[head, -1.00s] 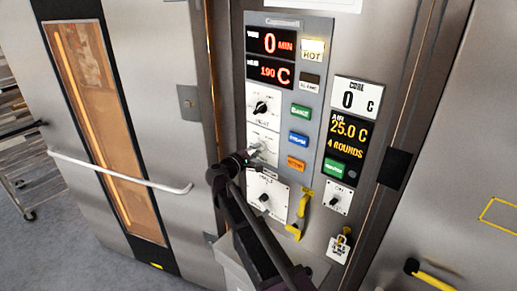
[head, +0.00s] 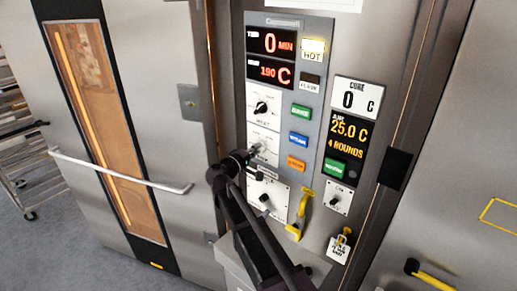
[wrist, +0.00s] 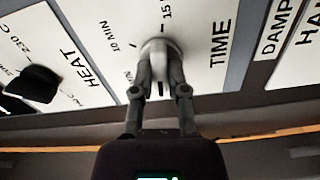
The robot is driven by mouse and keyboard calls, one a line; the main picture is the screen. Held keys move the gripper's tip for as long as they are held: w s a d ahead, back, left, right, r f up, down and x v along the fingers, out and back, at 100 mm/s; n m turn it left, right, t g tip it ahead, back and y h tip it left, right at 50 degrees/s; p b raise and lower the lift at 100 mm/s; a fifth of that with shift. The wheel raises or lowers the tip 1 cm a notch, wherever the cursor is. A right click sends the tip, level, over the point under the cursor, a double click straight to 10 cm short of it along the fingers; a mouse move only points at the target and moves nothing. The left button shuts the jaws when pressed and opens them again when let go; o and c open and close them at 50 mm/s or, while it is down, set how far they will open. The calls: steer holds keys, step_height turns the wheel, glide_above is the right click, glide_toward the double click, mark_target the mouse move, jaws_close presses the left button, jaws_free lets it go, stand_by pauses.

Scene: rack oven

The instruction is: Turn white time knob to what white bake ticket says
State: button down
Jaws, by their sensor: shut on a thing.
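The white time knob (wrist: 160,47) sits on a white dial plate marked TIME (wrist: 219,43), with "10 MIN" and "15" marks legible in the wrist view. My gripper (wrist: 159,62) is shut on this knob, one finger on each side, and hides part of it and of the nearby scale. In the head view my gripper (head: 252,155) reaches the time dial from the lower left. The time display (head: 270,43) reads 0 MIN. A white paper (head: 322,4) is cut off at the top edge; its text is not visible, so I cannot tell whether it is the bake ticket.
The black heat knob (wrist: 35,83) is beside the time dial, with the heat plate (head: 263,105) above it in the head view. Green (head: 301,112), blue (head: 298,139) and orange (head: 296,164) buttons line the right. A yellow handle (head: 303,207) projects below.

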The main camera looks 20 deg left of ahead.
stand_by(0.3)
steer(key=shift+m, duration=2.2)
steer(key=shift+m, duration=2.3)
